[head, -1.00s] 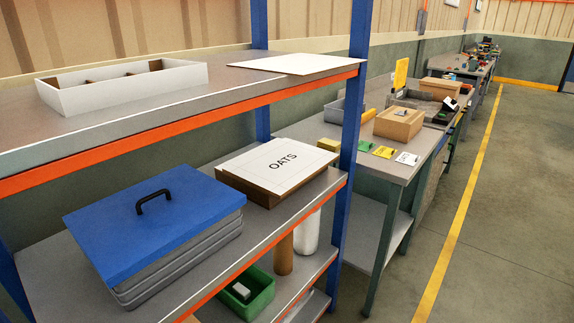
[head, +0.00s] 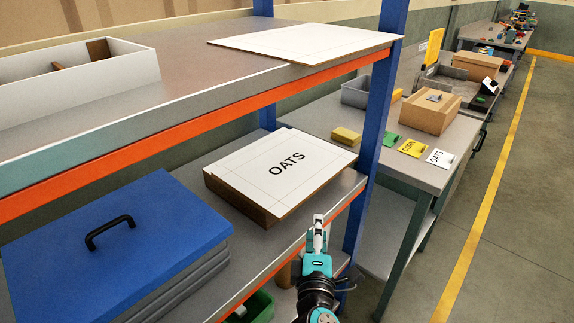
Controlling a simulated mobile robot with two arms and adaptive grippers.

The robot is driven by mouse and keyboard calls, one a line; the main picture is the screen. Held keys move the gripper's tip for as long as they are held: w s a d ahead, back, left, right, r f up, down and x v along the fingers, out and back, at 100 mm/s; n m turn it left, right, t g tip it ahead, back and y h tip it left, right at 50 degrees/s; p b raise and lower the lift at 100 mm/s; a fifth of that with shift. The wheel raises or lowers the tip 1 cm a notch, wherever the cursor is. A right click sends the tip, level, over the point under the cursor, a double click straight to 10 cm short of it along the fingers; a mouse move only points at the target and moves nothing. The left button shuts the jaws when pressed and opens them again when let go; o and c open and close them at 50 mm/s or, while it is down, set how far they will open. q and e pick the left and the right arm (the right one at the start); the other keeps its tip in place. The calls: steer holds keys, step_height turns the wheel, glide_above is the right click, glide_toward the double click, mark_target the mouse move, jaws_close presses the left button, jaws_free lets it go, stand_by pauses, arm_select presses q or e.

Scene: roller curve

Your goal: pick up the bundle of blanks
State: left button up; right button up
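The bundle of blanks (head: 262,199) is a flat stack with brown sides and a white top sheet printed OATS. It lies on the middle shelf, close to the blue upright. My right gripper (head: 318,220) comes up from the bottom of the head view, in front of the shelf's orange edge and just right of the bundle's near corner. A gap shows between them in the picture. Its fingers are seen nearly edge on, so I cannot tell whether they are open. My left gripper is not in view.
A blue-lidded box (head: 150,255) with a black handle stands left of the bundle. A blue upright (head: 378,110) stands at right. A green bin (head: 258,308) sits below.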

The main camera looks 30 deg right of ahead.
mark_target(320, 188)
steer(key=p+x, duration=0.1)
steer(key=x, duration=0.2)
steer(key=p+x, duration=0.1)
steer(key=x, duration=0.3)
steer(key=r+x, duration=0.1)
steer(key=x, duration=0.2)
steer(key=shift+w+d+p, duration=0.25)
steer(key=shift+d+p, duration=0.1)
steer(key=shift+p, duration=0.05)
steer(key=shift+x, duration=0.9)
steer(key=x, duration=0.1)
steer(key=p+x, duration=0.1)
steer(key=x, duration=0.2)
steer(key=shift+d+f, duration=0.2)
steer(key=shift+f, duration=0.15)
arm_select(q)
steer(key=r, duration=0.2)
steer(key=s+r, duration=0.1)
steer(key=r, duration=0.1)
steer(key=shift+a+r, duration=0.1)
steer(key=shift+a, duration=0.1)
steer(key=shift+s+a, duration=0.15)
arm_select(e)
jaws_close()
